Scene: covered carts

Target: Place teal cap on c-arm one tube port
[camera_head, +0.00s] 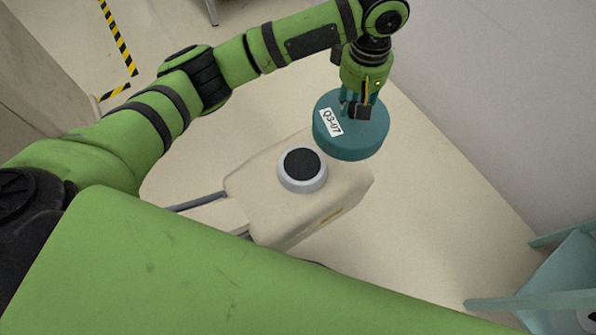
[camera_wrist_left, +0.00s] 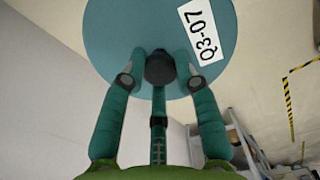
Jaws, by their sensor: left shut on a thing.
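The teal cap (camera_head: 352,142) is a round disc with a white label reading Q3-07 and a dark knob on top. My left gripper (camera_head: 360,108) is shut on the cap's knob and holds the cap in the air, to the upper right of the port. The left wrist view shows the cap (camera_wrist_left: 130,30) with the fingers (camera_wrist_left: 160,72) around its dark knob. The tube port (camera_head: 302,164) is a dark disc in a pale grey ring on top of the beige c-arm housing (camera_head: 262,192). Nothing covers the port. My right gripper is not in view.
A grey wall (camera_head: 500,100) stands on the right. A pale teal cart or frame (camera_head: 560,275) is at the lower right. The floor around the housing is mostly clear, with yellow-black tape (camera_head: 120,40) at the upper left.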

